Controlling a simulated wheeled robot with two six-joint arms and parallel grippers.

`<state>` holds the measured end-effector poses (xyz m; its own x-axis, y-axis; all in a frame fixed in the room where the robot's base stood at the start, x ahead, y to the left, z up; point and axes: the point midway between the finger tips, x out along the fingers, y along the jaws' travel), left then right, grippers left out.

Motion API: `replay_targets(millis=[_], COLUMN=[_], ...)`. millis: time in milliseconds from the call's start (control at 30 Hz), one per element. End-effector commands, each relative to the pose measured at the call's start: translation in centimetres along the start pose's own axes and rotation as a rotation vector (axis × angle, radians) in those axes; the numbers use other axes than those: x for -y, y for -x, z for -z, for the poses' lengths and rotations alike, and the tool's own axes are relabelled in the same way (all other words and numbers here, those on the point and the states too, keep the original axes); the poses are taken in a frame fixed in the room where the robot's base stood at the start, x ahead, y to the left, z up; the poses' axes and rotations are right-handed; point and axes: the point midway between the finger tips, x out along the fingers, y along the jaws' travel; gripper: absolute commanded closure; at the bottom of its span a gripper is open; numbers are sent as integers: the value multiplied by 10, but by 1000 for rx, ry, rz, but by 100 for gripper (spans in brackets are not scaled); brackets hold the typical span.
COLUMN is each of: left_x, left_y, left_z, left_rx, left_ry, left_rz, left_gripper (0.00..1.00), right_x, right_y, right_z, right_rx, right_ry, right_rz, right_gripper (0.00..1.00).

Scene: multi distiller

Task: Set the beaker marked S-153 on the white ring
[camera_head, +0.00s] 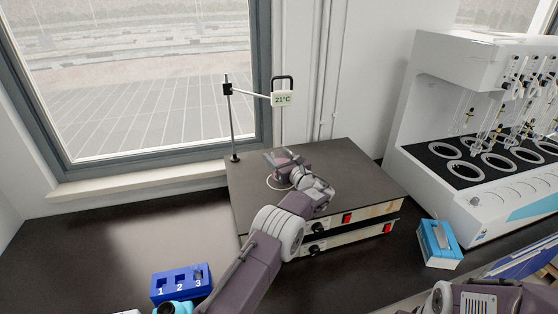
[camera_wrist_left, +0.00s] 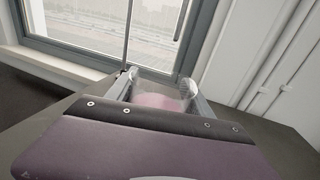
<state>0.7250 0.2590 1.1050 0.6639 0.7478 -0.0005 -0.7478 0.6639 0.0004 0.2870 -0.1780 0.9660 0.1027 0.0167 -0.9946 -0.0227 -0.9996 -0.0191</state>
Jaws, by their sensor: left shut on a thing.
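My left gripper (camera_head: 285,162) is over the top of the dark flat heating plate (camera_head: 345,172). In the left wrist view, its fingers (camera_wrist_left: 155,90) are shut on a clear beaker (camera_wrist_left: 158,84) with pinkish contents. No marking on the beaker can be read. In the head view the gripper and wrist largely hide the beaker. A thin white ring (camera_head: 269,184) shows on the plate beside the gripper, partly covered by it. I cannot tell whether the beaker touches the plate. My right gripper is out of view.
A stand with a 21°C display (camera_head: 283,99) rises behind the plate. A white distiller (camera_head: 440,60) with several ringed places stands at right. A blue box (camera_head: 437,240) lies right of the plate. A blue numbered rack (camera_head: 181,283) is at front left. The left counter is clear.

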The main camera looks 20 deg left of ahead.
Motion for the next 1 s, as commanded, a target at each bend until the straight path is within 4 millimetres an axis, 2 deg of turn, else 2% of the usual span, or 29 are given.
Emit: replay_targets(millis=[367,1000], left_x=[0,0], left_y=[-1,0], left_z=[-1,10], left_rx=[2,2], left_ry=[1,1], left_rz=[0,0], left_gripper=[96,96], right_x=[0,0], right_y=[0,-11], right_z=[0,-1], right_rx=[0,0], right_ry=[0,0], right_rz=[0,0], right_gripper=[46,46])
